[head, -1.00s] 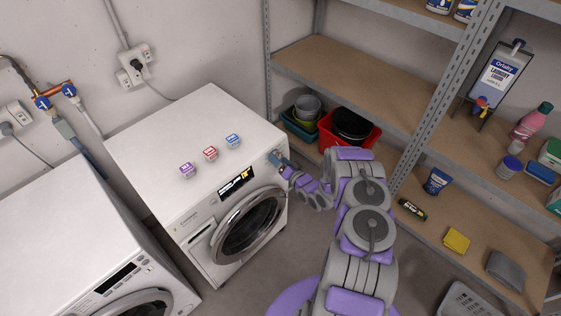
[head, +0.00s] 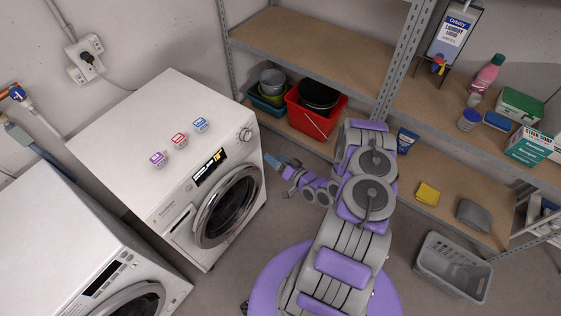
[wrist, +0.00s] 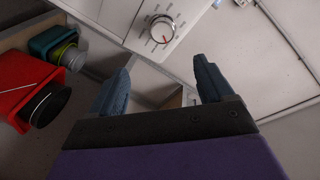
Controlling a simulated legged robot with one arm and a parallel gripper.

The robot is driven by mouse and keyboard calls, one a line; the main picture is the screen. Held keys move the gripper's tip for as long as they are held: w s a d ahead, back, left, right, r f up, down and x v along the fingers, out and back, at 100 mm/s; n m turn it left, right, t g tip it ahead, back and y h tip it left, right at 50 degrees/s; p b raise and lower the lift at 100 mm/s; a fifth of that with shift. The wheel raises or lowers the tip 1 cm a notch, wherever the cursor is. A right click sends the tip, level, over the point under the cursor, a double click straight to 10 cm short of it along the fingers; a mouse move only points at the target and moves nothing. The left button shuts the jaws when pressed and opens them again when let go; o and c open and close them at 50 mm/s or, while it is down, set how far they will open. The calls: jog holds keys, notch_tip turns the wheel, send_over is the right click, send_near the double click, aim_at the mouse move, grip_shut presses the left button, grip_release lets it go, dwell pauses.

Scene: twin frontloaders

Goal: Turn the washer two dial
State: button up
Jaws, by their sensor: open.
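The washer with the lit yellow display (head: 208,168) stands at the centre left in the head view. Its round dial (head: 245,135) is at the right end of its control panel. In the wrist view the dial (wrist: 162,28) is silver with a white face and an orange-red pointer mark, above and between my fingertips. My gripper (head: 274,163) is open and empty, to the right of the washer's front and apart from the dial. The wrist view shows both blue fingers of my gripper (wrist: 165,76) spread apart.
A second washer (head: 60,235) stands at the lower left. Three small labelled cubes, one of them red (head: 179,140), sit on the washer's top. Shelving (head: 320,50) with a red bucket (head: 315,118) is behind my arm. A grey basket (head: 452,268) stands on the floor at right.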

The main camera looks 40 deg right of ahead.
jog(key=shift+s+d, duration=0.1)
jog(key=shift+s, duration=0.8)
